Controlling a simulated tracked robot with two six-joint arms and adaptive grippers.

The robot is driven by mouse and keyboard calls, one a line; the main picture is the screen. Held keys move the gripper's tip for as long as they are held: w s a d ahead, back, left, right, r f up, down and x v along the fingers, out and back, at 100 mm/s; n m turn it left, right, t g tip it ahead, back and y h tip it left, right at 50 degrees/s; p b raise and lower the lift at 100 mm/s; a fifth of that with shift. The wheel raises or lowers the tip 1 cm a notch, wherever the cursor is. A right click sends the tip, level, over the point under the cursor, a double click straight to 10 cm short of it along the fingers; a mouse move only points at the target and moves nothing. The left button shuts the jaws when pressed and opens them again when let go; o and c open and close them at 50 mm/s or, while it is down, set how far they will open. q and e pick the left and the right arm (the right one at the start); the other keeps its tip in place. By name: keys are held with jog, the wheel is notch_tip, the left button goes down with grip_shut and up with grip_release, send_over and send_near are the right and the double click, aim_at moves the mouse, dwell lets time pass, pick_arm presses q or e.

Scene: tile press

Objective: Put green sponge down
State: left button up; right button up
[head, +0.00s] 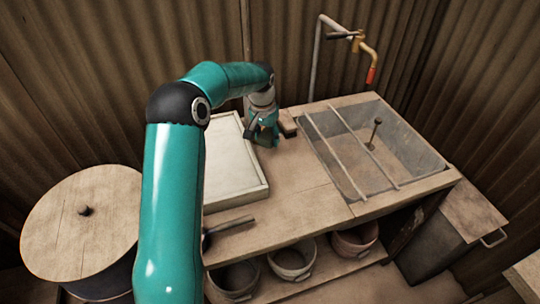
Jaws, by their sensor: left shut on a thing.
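My left gripper (264,131) points down at the back of the wooden worktop, between the pale framed tray and the sink. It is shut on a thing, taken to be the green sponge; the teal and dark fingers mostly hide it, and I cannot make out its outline. The fingertips are low, close to the worktop; I cannot tell whether the held thing touches the wood. My right gripper is out of view.
A small brown block (288,124) sits right beside the gripper. The pale tray (262,188) lies to the left. The sink (425,178), crossed by two rods, is at the right. A dark-handled tool (233,224) lies in front. Bare worktop (305,190) spreads between tray and sink.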

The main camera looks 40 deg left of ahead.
aim_at(265, 137)
pick_arm(q)
jog(key=shift+f, duration=3.55)
jog(key=shift+f, duration=0.1)
jog(key=o, duration=0.7)
jog(key=shift+c, duration=0.2)
jog(key=r, duration=0.4)
jog(key=s+r, duration=0.1)
jog(key=r, duration=0.7)
jog(key=shift+s+d, duration=0.25)
jog(key=shift+s, duration=0.15)
